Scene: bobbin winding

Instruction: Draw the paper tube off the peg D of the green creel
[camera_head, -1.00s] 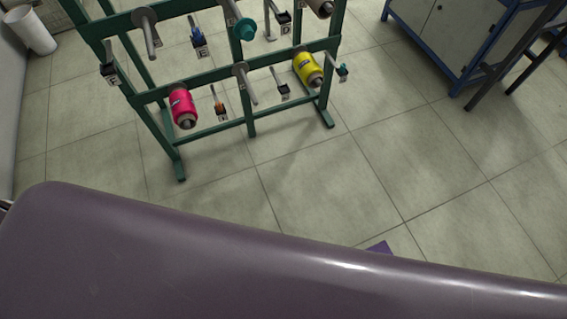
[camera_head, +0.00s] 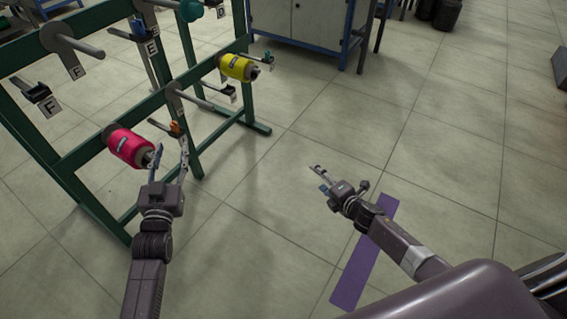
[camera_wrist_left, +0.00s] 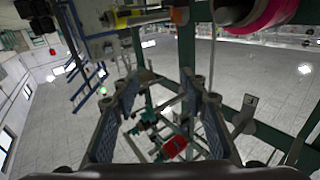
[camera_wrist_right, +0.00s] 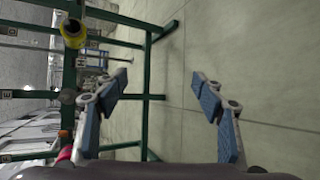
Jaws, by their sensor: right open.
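The green creel (camera_head: 90,207) stands at the left in the head view, its top cut off by the frame. A D tag (camera_head: 222,13) appears at the top edge; its peg and the paper tube cannot be made out. My left gripper (camera_head: 172,150) is open and empty, fingers up, just right of the pink bobbin (camera_head: 130,146); I cannot tell whether they touch. In the left wrist view its pads (camera_wrist_left: 160,85) stand apart. My right gripper (camera_head: 318,179) is low over the floor, right of the creel and clear of it. Its fingers are wide apart and empty in the right wrist view (camera_wrist_right: 165,82).
A purple strip (camera_head: 365,255) lies on the floor beneath my right arm. A white-and-blue cabinet (camera_head: 310,25) stands behind. The floor right of the creel is open.

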